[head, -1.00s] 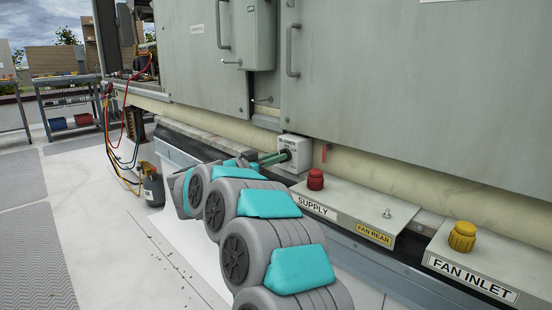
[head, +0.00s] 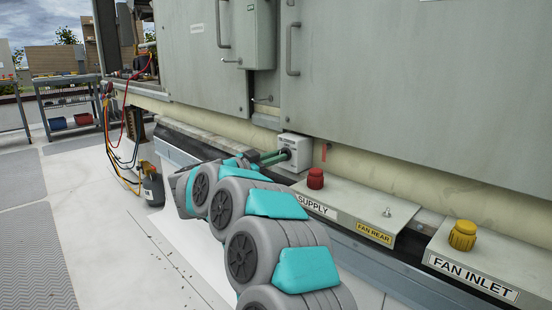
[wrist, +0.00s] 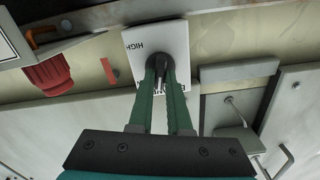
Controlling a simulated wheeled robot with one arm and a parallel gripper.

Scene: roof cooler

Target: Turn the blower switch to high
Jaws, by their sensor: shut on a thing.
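The blower switch is a light grey box (head: 309,149) on the cream rail below the cabinet, left of the red knob in the head view. In the wrist view its face plate (wrist: 158,38) shows the word HIGH near its upper left and other lettering partly hidden by my fingers. A dark round knob (wrist: 157,62) sits on the plate. My gripper (head: 284,156) reaches it from the left with two green fingers. In the wrist view the tips of my gripper (wrist: 157,72) are closed on the knob, one on each side. The knob's pointer direction is hard to make out.
A red knob (head: 315,178) stands by the SUPPLY label, and a yellow knob (head: 462,235) by FAN INLET. A red tag (head: 324,152) hangs beside the switch box. The cabinet wall (head: 410,80) rises above. A dark cylinder (head: 153,188) stands on the floor at left.

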